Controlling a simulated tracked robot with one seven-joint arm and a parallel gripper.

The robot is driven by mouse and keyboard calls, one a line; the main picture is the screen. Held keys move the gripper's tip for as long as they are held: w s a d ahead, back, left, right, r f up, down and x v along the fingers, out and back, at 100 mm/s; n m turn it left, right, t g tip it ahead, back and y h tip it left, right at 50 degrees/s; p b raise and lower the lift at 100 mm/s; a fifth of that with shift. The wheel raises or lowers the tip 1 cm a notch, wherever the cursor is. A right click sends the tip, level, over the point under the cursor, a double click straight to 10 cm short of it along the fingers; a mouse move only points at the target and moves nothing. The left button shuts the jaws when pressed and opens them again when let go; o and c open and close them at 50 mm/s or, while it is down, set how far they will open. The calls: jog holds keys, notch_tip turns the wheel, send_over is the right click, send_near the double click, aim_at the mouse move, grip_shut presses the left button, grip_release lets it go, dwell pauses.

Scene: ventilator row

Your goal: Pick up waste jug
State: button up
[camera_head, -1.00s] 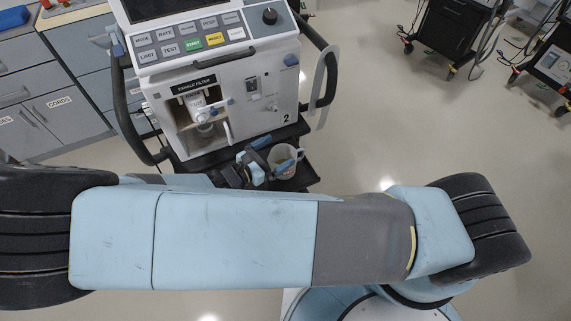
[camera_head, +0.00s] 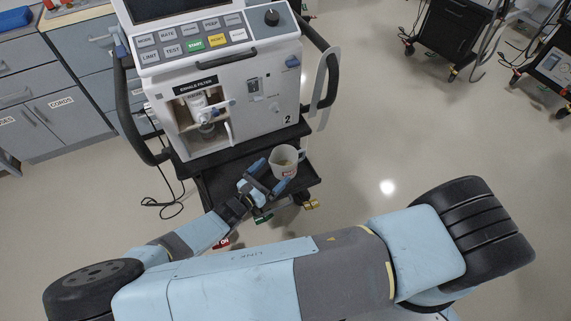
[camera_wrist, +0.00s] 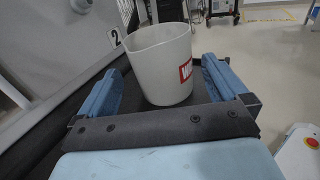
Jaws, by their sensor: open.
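The waste jug (camera_head: 285,162) is a whitish open-topped jug with a red label. It stands upright on the black lower shelf of the ventilator cart, near the shelf's right side. In the wrist view the jug (camera_wrist: 162,65) is just ahead of my gripper, between and a little beyond the blue fingers. My gripper (camera_head: 270,178) is open and empty, at the jug's near side. In the wrist view my gripper (camera_wrist: 163,85) has one finger to the left of the jug and one to the right. I cannot tell whether either finger touches it.
The ventilator (camera_head: 225,80), marked 2, rises directly behind the jug, with its exhale filter bay open. The shelf (camera_head: 215,185) has bare room left of the jug. Grey drawers (camera_head: 50,110) stand at the left. Other carts (camera_head: 450,35) are at the far right, with open floor between.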

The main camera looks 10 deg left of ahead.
aim_at(292, 153)
jog(key=shift+x, duration=3.75)
jog(key=c, duration=0.8)
jog(key=shift+r, duration=0.2)
